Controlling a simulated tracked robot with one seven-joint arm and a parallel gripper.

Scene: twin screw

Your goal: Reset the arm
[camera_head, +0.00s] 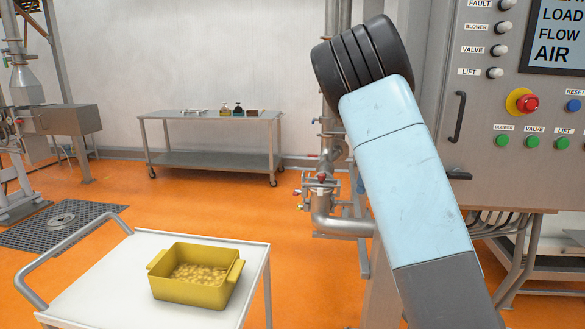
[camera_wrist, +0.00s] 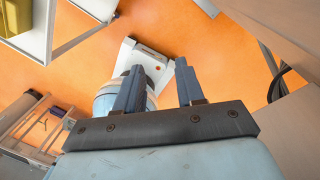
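My arm rises across the right half of the head view, light blue with a black ribbed joint at its top. My gripper does not show in the head view. In the wrist view my gripper (camera_wrist: 158,65) has its two grey-blue fingers spread apart with nothing held between them. Orange floor and parts of my own body lie behind the fingers.
A white cart (camera_head: 110,280) carries a yellow bin (camera_head: 190,291) of small pale pieces at lower left. A control panel (camera_head: 480,110) with buttons stands close to the right of my arm. A steel table (camera_head: 215,160) stands behind. Orange floor between is clear.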

